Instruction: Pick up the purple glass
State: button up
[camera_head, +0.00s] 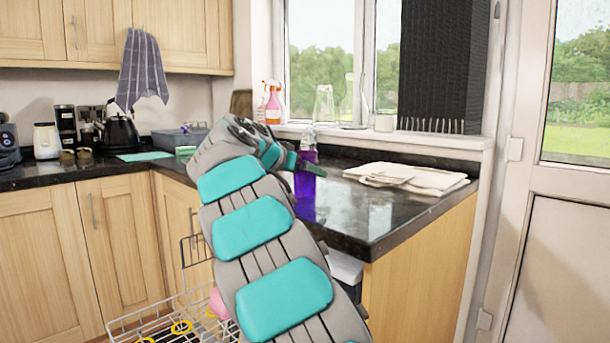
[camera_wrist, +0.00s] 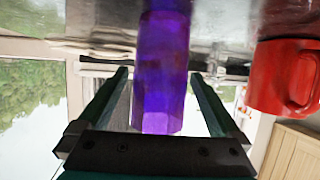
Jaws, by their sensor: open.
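The purple glass (camera_wrist: 162,85) stands upright on the dark counter; the wrist view shows it upside down. My gripper (camera_wrist: 158,74) is open, with one finger on each side of the glass in that view and a visible gap on both sides. I cannot tell how far the glass reaches in between the fingers. In the head view, the purple glass (camera_head: 305,182) shows just past the end of my arm, partly hidden by my gripper (camera_head: 303,165).
A red mug (camera_wrist: 284,78) stands near the glass in the wrist view; my arm hides it in the head view. Folded cloths (camera_head: 410,178) lie right of the glass. The window sill (camera_head: 400,138) with bottles and glassware is behind. A wire dish rack (camera_head: 165,320) is below, front left.

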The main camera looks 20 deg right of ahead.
jog(key=shift+w+d, duration=0.15)
jog(key=shift+d, duration=0.1)
jog(key=c, duration=1.5)
jog(key=shift+o, duration=0.2)
